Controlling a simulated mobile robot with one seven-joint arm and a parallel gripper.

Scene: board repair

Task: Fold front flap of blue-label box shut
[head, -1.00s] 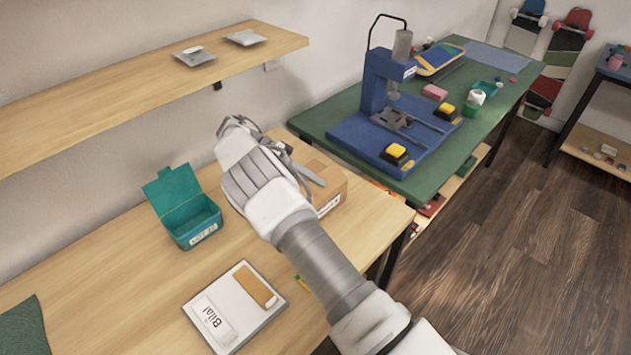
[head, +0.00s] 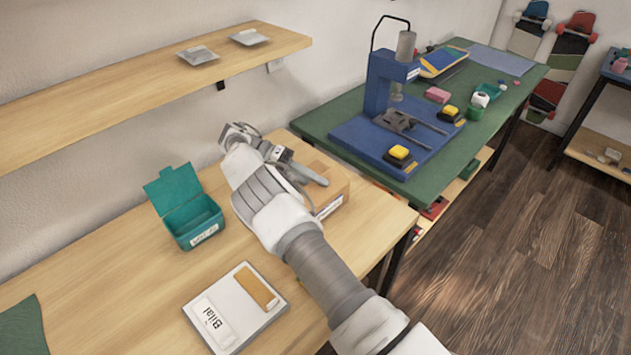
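A brown cardboard box (head: 336,184) stands on the wooden bench, partly behind my arm. A small pale label with dark marks shows low on its near side; I cannot make out any blue. My gripper (head: 312,175) reaches over the box's top from the left, with grey finger parts just above or against it. The arm hides the box's left part and most of its top. I cannot tell which flaps are open, whether the fingers touch one, or how far apart they are.
A teal open-lidded bin (head: 190,222) and a white case labelled Bilal (head: 236,305) are on the wooden bench (head: 110,265) left of my arm. A green table (head: 440,180) with a blue press (head: 376,85) stands behind the box. A shelf (head: 120,85) hangs on the wall.

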